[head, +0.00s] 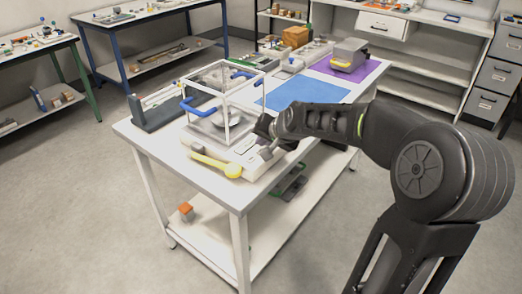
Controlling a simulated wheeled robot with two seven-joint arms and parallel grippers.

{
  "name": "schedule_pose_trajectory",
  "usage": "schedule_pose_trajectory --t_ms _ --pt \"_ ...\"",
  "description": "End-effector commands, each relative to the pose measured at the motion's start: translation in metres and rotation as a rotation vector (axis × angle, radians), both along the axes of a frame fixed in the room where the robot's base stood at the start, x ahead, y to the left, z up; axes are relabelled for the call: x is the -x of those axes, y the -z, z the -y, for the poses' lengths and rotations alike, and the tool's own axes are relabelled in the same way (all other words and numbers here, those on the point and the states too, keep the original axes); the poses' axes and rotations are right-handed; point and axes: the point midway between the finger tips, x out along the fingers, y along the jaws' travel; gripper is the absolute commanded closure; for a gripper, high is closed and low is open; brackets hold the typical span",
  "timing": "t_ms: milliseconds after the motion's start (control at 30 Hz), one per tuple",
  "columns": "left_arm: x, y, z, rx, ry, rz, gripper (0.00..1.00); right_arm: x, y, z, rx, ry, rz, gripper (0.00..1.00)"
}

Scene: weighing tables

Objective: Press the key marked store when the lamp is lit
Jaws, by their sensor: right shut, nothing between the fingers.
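A balance with a white-framed clear box (226,100) and blue handles stands on the white table (150,140). Its low pale front panel (243,147) faces the near edge of the table. My right arm reaches in from the right, and my right gripper (267,150) is shut and empty, pointing down at the right part of this panel. I cannot tell whether it touches the panel. The store key and the lamp are too small or hidden to make out. My left gripper is not in view.
A yellow-handled item (216,165) lies in front of the balance. A dark grey rack (150,112) stands left of it. Behind are a blue mat (300,93) and a grey device (348,54) on a purple mat (368,72). Floor around the table is clear.

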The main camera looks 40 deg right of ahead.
Motion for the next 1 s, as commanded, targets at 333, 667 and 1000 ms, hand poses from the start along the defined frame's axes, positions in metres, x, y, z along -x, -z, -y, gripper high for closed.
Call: schedule_pose_trajectory --t_ms 333,667,1000 --pt "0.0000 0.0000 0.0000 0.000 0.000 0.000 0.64 0.0000 0.0000 0.0000 0.000 0.000 0.000 1.00" --pt "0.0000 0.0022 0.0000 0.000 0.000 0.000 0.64 0.0000 0.0025 -0.0001 0.000 0.000 0.000 1.00" --pt "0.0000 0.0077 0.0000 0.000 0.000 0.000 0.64 0.0001 0.0085 0.0001 0.000 0.000 0.000 1.00"
